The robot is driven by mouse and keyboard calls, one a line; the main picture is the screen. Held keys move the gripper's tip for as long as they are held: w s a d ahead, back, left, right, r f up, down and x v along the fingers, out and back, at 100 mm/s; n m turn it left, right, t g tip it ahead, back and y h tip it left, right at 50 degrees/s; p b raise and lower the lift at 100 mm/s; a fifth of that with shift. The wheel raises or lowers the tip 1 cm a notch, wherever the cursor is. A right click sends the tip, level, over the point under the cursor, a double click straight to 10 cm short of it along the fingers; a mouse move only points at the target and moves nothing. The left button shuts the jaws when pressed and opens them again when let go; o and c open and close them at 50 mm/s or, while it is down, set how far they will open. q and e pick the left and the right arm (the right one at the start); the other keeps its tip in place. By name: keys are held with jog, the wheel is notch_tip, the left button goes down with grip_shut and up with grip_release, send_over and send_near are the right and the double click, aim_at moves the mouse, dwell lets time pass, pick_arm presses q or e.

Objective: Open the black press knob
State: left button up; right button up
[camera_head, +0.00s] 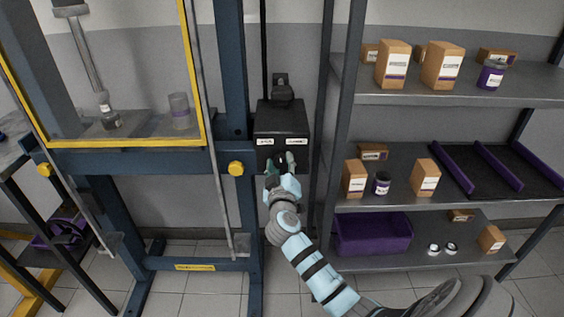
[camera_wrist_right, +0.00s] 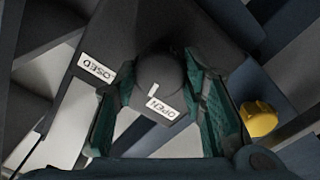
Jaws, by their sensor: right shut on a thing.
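The black press knob (camera_wrist_right: 158,72) is round and sits on the front of the black control box (camera_head: 281,121). In the right wrist view a white mark on the knob points toward the white OPEN label (camera_wrist_right: 161,107). The CLOSED label (camera_wrist_right: 97,68) is to the left of it. My right gripper (camera_head: 281,162) is at the box front, just below the two labels, with its green-padded fingers on either side of the knob and shut on it. The fingers partly hide the knob in the head view. My left gripper is not in view.
The blue press frame (camera_head: 233,70) with its yellow-edged guard (camera_head: 125,143) stands left of the box. A yellow knob (camera_head: 236,168) sticks out close to my gripper. The grey shelf unit (camera_head: 450,98) with boxes, jars and a purple bin (camera_head: 372,233) stands to the right.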

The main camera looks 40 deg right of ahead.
jog(key=shift+f+n+p, duration=0.1)
jog(key=shift+n+p, duration=0.5)
jog(key=shift+n, duration=1.5)
jog(key=o, duration=1.2)
jog(key=shift+c, duration=0.2)
jog(key=shift+s, duration=0.1)
jog(key=v, duration=1.2)
